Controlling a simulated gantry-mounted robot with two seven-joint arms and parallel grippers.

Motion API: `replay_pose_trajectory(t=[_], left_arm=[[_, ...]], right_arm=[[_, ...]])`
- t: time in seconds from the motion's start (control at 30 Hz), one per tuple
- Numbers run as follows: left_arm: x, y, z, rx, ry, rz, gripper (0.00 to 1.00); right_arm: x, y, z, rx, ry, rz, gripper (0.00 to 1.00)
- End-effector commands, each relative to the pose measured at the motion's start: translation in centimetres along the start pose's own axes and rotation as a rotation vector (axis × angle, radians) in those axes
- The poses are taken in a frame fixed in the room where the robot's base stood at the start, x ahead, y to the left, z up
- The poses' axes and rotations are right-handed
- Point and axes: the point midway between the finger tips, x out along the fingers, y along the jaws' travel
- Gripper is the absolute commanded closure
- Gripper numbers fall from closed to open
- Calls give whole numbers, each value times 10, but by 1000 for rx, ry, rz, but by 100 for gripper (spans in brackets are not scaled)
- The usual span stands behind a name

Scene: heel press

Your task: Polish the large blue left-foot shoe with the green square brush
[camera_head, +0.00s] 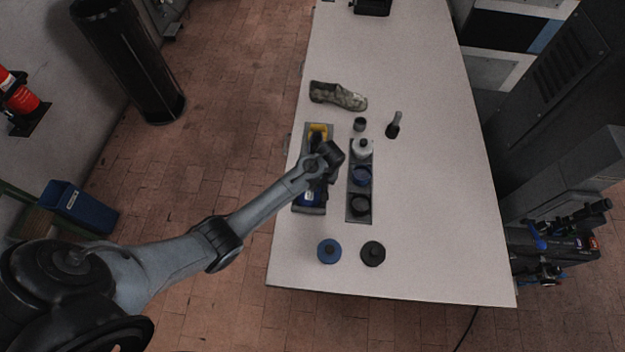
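My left arm reaches in from the left, and its gripper (328,156) is over a narrow grey tray (309,210) on the table. I see the gripper from above and behind, so its fingertips, and anything between them, are hidden. The tray holds a yellow item (318,130) at its far end and a blue item (311,196) at its near end; the arm covers its middle. A mottled grey-green shoe (338,96) lies on the table beyond the tray. I cannot make out a blue shoe or a green square brush. My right gripper is not in view.
A second tray (364,217) holds a pale bottle (362,148), a blue jar (361,176) and a dark jar (360,205). A small cup (360,124) and a dark-headed brush (394,125) stand nearby. Blue (329,251) and black (373,253) lids lie in front. The table's right side is clear.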

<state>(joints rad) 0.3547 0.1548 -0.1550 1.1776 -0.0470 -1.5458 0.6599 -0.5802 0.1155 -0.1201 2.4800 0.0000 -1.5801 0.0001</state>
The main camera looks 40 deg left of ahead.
Motion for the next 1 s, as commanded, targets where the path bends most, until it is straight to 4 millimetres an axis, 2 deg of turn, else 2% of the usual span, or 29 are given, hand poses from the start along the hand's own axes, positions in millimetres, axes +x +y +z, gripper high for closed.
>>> replay_pose_trajectory(t=[0.53, 1.0], left_arm=[[-4, 4, -1, 0, 1, 1, 97], [-39, -2, -4, 0, 3, 1, 97]], right_arm=[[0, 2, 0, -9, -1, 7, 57], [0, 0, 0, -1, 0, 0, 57]])
